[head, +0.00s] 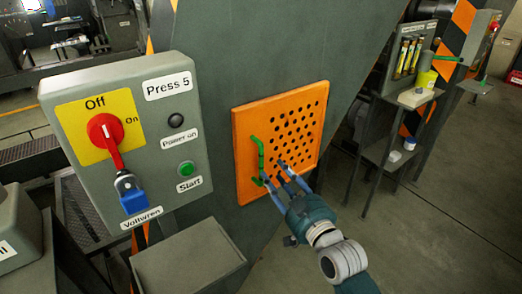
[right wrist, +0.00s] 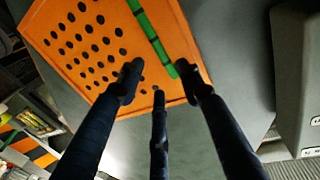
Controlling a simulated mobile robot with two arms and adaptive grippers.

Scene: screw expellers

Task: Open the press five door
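The orange press door (head: 302,112), full of round black holes, is closed flat against the grey press housing. Its green bar handle (head: 257,152) runs up and down along the door's left side. My right gripper (head: 274,175) is at the lower part of the handle with its fingers spread. In the right wrist view the fingers (right wrist: 160,78) stand apart, and the handle (right wrist: 150,35) ends close to the right-hand fingertip. I cannot tell whether a finger touches it. My left gripper is not in view.
A shelf stand (head: 385,155) is at the right.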

